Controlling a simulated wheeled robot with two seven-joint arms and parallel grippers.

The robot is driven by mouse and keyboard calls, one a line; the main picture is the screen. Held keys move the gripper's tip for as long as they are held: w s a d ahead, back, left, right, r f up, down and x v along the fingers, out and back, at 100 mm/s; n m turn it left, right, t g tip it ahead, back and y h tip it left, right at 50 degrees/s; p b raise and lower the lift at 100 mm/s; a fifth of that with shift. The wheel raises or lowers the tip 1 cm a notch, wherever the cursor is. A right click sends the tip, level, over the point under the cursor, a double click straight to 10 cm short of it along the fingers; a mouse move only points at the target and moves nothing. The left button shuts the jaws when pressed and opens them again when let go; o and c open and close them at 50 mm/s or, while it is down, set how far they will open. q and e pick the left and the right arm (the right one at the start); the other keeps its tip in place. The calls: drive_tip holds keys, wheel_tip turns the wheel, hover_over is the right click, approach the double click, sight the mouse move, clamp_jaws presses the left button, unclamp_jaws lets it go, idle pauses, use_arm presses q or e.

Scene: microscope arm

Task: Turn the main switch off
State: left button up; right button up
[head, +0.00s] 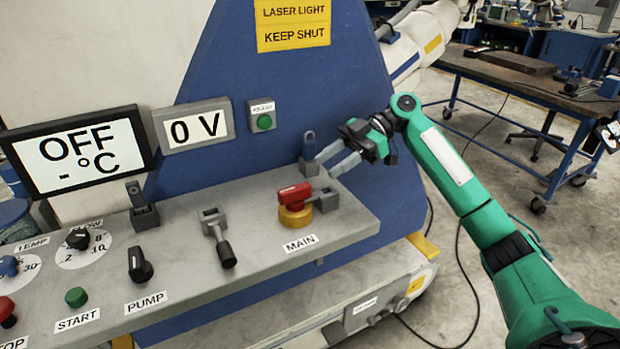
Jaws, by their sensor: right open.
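The main switch is a red handle (294,193) on a yellow round base (295,216), on the grey sloping panel (352,220) above the MAIN label (300,243). A grey metal piece (325,201) sits against its right side. My right gripper (325,167) is open and empty, behind and to the right of the red handle, with its fingers pointing left. It looks apart from the handle. A blue padlock (309,143) is just beyond its fingertips, near a small grey block (308,168). My left gripper is not in view.
One display (78,152) reads OFF and another (198,128) reads 0 V. A grey lever (218,238), the PUMP knob (140,265) and a green START button (76,297) sit left of the switch. A workbench (530,80) stands behind at right.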

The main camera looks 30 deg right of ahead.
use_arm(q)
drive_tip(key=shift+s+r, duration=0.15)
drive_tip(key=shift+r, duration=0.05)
use_arm(e)
drive_tip(key=v, duration=0.4)
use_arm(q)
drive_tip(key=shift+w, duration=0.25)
